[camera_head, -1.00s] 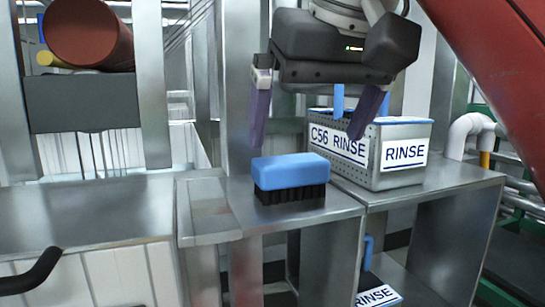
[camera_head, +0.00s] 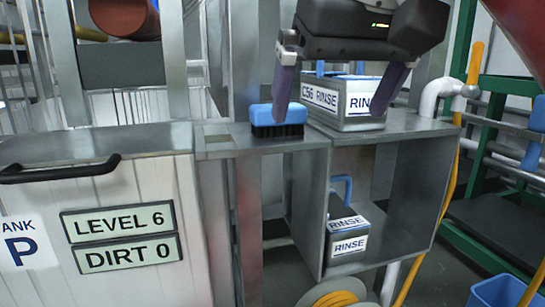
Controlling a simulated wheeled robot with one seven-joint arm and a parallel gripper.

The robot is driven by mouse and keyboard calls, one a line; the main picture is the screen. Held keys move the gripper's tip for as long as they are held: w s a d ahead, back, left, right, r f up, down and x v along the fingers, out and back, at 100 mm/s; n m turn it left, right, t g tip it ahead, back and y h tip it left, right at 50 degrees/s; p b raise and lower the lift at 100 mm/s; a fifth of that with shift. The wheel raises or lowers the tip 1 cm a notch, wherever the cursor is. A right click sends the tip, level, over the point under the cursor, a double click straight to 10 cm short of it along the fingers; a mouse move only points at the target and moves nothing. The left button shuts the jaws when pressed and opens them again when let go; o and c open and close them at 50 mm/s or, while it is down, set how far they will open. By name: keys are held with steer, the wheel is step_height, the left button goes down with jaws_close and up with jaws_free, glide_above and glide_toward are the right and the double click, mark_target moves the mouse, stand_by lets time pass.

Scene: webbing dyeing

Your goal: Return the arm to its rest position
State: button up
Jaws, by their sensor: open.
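My gripper (camera_head: 338,92) is at the top of the head view. A blue brush (camera_head: 278,121) with black bristles sits on the metal shelf top, left of that box. The left finger overlaps the brush in the picture; I cannot tell whether they touch.
A smaller RINSE box (camera_head: 346,237) with a blue handle stands on the lower shelf (camera_head: 395,235). A white tank front with LEVEL 6 (camera_head: 118,221) and DIRT 0 signs is at left, below a black handle (camera_head: 60,172). A blue bucket (camera_head: 497,290) and green rack (camera_head: 470,235) are at right.

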steer(key=s+d+f+m, duration=0.1)
steer(key=d+f, duration=0.2)
steer(key=f, duration=0.9)
steer(key=s+d+f+m+h, duration=0.1)
steer(key=s+d+f, duration=0.1)
steer(key=f, duration=1.1)
steer(key=s+d+f+m, duration=0.1)
steer(key=d+f, duration=0.2)
steer(key=f, duration=1)
steer(key=shift+s+d+h, duration=0.2)
steer(key=shift+d+h, duration=0.1)
